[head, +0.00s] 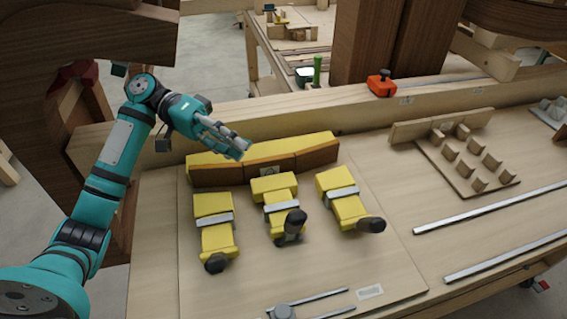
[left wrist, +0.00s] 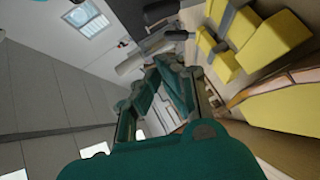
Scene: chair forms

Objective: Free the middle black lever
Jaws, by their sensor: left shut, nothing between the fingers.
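The middle black lever (head: 292,224) sticks out from the front end of the middle yellow clamp block (head: 276,195), which has a grey metal band across it. The left black lever (head: 216,262) and the right black lever (head: 371,225) belong to similar yellow blocks on either side. My left gripper (head: 243,149) is shut and empty, above the curved wooden form (head: 263,170) behind the blocks, apart from the middle lever. In the left wrist view my left gripper (left wrist: 165,75) shows teal fingers, with yellow blocks (left wrist: 268,45) at the upper right. My right gripper is in neither view.
A wooden beam (head: 330,128) runs behind the forms. An orange tool (head: 381,83) and a green-handled item (head: 317,72) stand at the back. Metal rails (head: 490,208) and a small wooden rack (head: 465,160) lie at the right. Bare board surrounds the levers.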

